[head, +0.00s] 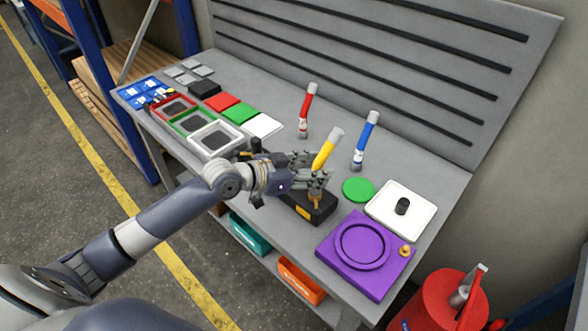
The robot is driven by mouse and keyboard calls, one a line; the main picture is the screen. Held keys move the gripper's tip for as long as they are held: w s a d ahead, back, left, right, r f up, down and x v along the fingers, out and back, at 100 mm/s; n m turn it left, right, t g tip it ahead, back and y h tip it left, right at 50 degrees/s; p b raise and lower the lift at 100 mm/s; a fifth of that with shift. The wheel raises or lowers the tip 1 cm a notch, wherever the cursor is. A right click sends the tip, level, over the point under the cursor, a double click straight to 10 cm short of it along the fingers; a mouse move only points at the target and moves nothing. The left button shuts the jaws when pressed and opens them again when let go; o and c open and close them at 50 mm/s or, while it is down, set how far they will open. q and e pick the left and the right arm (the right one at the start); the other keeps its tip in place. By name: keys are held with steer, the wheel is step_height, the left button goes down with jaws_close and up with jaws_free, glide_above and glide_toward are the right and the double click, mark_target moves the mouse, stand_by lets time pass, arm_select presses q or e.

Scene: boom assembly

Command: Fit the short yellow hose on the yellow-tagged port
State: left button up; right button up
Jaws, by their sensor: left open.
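The short yellow hose (326,151) stands tilted, its pale end up, just beyond my left gripper (318,181). My left gripper is open, with its fingers around or close beside the hose's lower end; the fingers hide that end. A black block (322,214) with a yellow tag (303,212) sits below the gripper near the bench's front edge. A brass port (315,200) rises from the block under the fingers. I cannot tell whether the hose touches the port. My right gripper is not in view.
A red hose (306,112) and a blue hose (367,138) stand behind. A purple fixture (338,260), a white plate (385,205) and a green disc (359,189) lie to the right. Framed trays (212,150) and coloured plates lie left. A slotted back panel (400,60) bounds the bench.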

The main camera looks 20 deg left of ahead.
arm_select(q)
steer(key=v, duration=1)
steer(key=shift+s+a+r, duration=0.15)
steer(key=shift+s+r, duration=0.05)
steer(key=shift+s, duration=0.1)
